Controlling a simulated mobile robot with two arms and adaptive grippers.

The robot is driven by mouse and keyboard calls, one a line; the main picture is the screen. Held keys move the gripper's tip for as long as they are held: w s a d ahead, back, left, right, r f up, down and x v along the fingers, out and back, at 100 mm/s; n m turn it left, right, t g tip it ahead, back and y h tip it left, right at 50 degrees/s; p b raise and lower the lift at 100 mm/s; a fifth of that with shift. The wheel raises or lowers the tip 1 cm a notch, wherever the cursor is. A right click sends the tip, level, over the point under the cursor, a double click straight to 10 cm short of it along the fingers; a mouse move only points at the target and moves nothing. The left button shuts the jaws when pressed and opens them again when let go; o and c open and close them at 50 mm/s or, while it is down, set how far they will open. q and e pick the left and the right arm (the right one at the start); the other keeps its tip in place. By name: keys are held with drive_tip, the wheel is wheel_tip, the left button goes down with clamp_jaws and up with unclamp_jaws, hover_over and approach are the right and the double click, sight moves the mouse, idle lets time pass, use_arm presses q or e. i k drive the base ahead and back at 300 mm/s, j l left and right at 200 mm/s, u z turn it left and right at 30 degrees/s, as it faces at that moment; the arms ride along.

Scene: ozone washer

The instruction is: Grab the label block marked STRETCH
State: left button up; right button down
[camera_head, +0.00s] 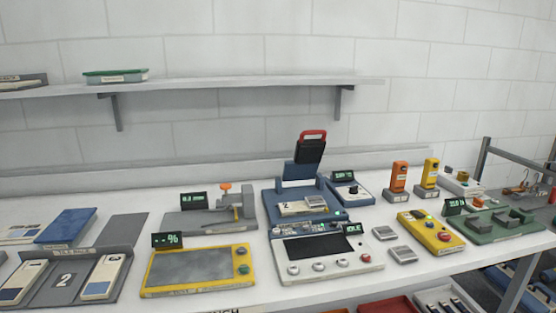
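I cannot make out the word STRETCH on anything in the head view, so I cannot tell which piece is the label block. Two small grey blocks (385,233) and (404,254) lie on the bench right of the white control panel (328,253); any marking on them is too small to read. A pale labelled piece (303,207) sits on the blue press (271,207) with the raised red handle. Neither of my grippers is in view.
The white bench (205,290) is crowded. A yellow control box (430,232) and a green fixture (497,225) stand right. A wall shelf (230,86) runs behind.

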sight(315, 202)
drive_tip(key=i+l+u, duration=0.2)
drive_tip(key=u, duration=0.2)
drive_tip(key=i+l+u, duration=0.15)
drive_tip(key=l+u, duration=0.25)
drive_tip(key=j, duration=0.1)
